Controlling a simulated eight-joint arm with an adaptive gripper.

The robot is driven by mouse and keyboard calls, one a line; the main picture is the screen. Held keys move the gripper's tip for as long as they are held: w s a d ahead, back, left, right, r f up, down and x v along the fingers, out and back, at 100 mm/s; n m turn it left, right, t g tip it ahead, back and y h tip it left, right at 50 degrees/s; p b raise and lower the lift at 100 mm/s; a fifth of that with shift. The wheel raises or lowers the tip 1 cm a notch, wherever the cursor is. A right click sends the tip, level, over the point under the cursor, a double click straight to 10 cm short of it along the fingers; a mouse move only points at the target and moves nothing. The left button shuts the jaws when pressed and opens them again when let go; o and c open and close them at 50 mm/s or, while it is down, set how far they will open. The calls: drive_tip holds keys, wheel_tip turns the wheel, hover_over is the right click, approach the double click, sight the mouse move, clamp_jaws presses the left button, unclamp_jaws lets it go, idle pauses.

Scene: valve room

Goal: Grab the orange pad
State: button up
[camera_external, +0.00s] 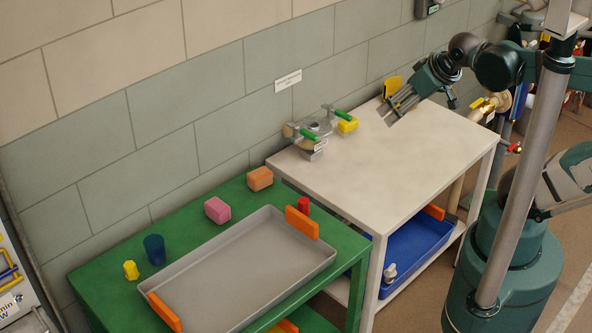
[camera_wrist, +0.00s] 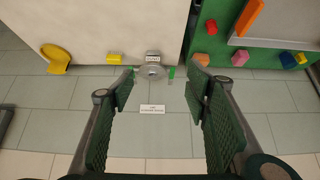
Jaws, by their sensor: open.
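An orange block (camera_external: 260,178) sits on the green table (camera_external: 225,197) near the wall, right of a pink block (camera_external: 217,210). In the wrist view the orange block (camera_wrist: 287,59) is at the right, outside my fingers. The grey tray (camera_external: 240,270) also has upright orange end pieces, one at its right end (camera_external: 302,223) and one at its left end (camera_external: 163,311). I cannot tell which of these orange things is the pad. My gripper (camera_external: 392,108) is open and empty above the pale table, well right of them. It also shows in the wrist view (camera_wrist: 163,75).
The pale table (camera_external: 385,170) carries a grey valve fitting with green handles (camera_external: 314,130), a yellow block (camera_external: 348,124) and a yellow scoop-like piece (camera_external: 392,86). A red cylinder (camera_external: 303,205), blue cup (camera_external: 154,249) and yellow piece (camera_external: 131,270) stand around the tray. The wall runs behind both tables.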

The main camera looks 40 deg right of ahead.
drive_tip(key=shift+w, duration=0.1)
drive_tip(key=m+g, duration=0.7)
drive_tip(key=m, duration=1.2)
hover_over(261, 172)
drive_tip(key=f, duration=2.3)
drive_tip(key=shift+d, duration=0.3)
drive_tip(key=shift+a+f, duration=0.25)
drive_tip(key=shift+f, duration=0.25)
